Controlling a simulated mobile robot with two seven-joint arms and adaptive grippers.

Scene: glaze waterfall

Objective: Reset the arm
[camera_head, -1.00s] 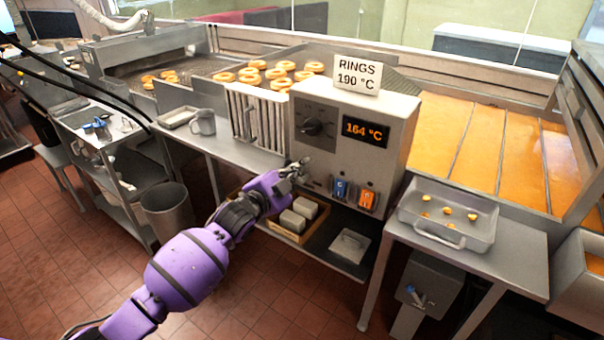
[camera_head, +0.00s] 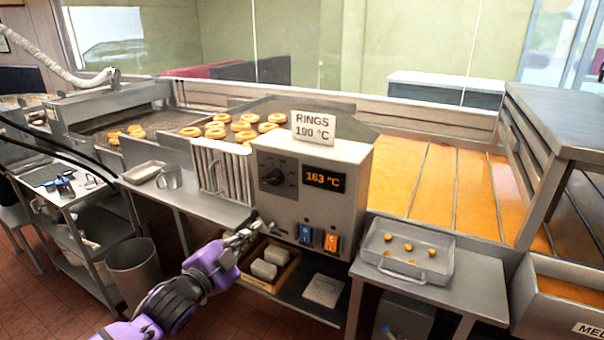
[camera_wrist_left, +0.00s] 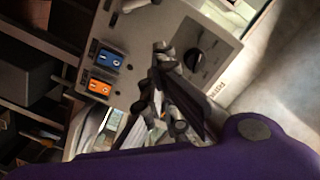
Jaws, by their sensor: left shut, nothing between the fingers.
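My left gripper (camera_head: 246,232) is at the end of the purple arm, in front of the lower left part of the grey control box (camera_head: 350,160). It is shut with nothing in it. In the left wrist view the gripper (camera_wrist_left: 160,55) shows dark, with the control box behind it. The box carries a black knob (camera_head: 272,176), a display (camera_head: 324,179) reading 163 °C, a blue switch (camera_head: 305,234) and an orange switch (camera_head: 331,241). I cannot tell whether the fingertips touch the box. My right gripper is not in view.
A RINGS sign (camera_head: 313,127) stands on the box. A grey mug (camera_head: 170,178) stands on the left counter. A bin (camera_head: 134,268) and a wooden crate (camera_head: 282,277) with pale blocks are below.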

